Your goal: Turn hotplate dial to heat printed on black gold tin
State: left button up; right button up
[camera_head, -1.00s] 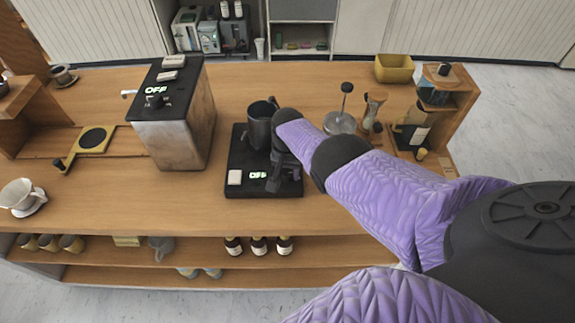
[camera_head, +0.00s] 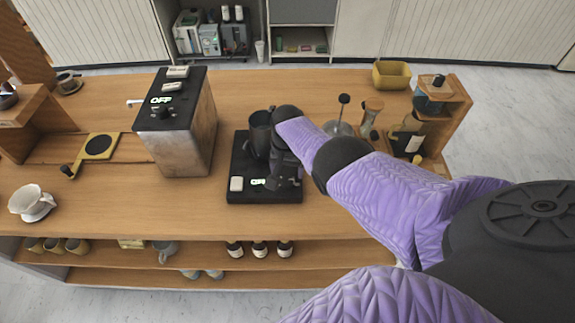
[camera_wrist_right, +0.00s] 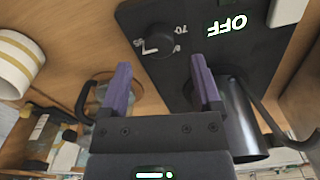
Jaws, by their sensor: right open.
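The black hotplate (camera_head: 237,165) lies on the wooden counter with a dark metal pitcher (camera_head: 259,133) on it. Its display (camera_head: 257,182) is partly hidden behind my right gripper (camera_head: 276,182). In the right wrist view the display (camera_wrist_right: 230,24) reads OFF, upside down, and the round black dial (camera_wrist_right: 157,40) shows with small white numbers around it. My right gripper (camera_wrist_right: 161,85) is open and empty, its purple-lined fingers apart and short of the dial. A dark container with a white label (camera_head: 413,145) stands at the right rack; I cannot read it or tell if it is the tin. My left gripper is out of view.
A tall metal machine (camera_head: 185,140) with its own OFF display stands left of the hotplate. A French press (camera_head: 340,127) and a glass carafe (camera_head: 370,112) stand behind my right arm. The counter left of the hotplate's front is clear.

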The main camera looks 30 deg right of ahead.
aim_at(287, 180)
pick_arm(q)
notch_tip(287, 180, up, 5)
jog(key=p, duration=0.3)
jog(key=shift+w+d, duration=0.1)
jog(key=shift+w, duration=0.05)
pick_arm(e)
notch_tip(287, 180, up, 6)
